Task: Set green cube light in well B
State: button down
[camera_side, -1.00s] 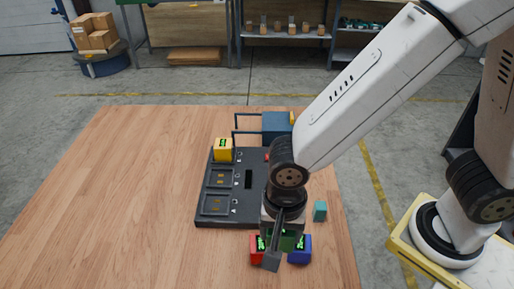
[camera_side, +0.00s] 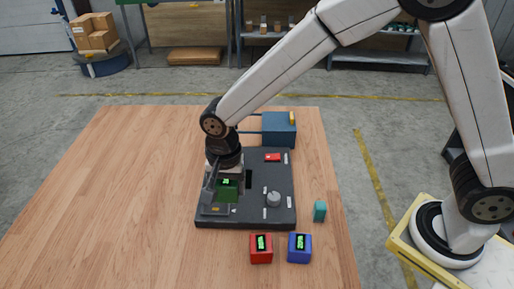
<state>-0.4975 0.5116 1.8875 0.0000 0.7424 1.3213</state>
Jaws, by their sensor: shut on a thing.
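The green cube light (camera_side: 228,191), with a bright green marking on top, is between the fingers of my gripper (camera_side: 219,190). My gripper is shut on it over the left side of the dark board (camera_side: 283,187). The cube covers the area of the middle well, probably well B, whose label I cannot read. I cannot tell whether the cube is above the well or partly in it. The back well and the yellow cube are hidden behind my wrist.
A red cube (camera_side: 261,249) and a blue cube (camera_side: 299,248) stand in front of the board. A small teal block (camera_side: 320,211) stands to its right. A blue box (camera_side: 280,128) is behind it. The board carries a grey knob (camera_side: 273,199) and a red switch (camera_side: 272,157). The table's left side is clear.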

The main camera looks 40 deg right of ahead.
jog(key=w+d, duration=0.2)
jog(key=w, duration=0.2)
jog(key=w+d+f, duration=0.1)
jog(key=w+d, duration=0.1)
jog(key=w, duration=0.2)
jog(key=w+d+f, duration=0.1)
jog(key=w+d, duration=0.1)
jog(key=w, duration=0.2)
jog(key=shift+w+d+f, duration=0.1)
jog(key=shift+d, duration=0.05)
jog(key=shift+f, duration=0.1)
jog(key=shift+f, duration=1.65)
jog(key=shift+f, duration=1.55)
dwell(0.6)
grip_release()
jog(key=shift+r, duration=0.15)
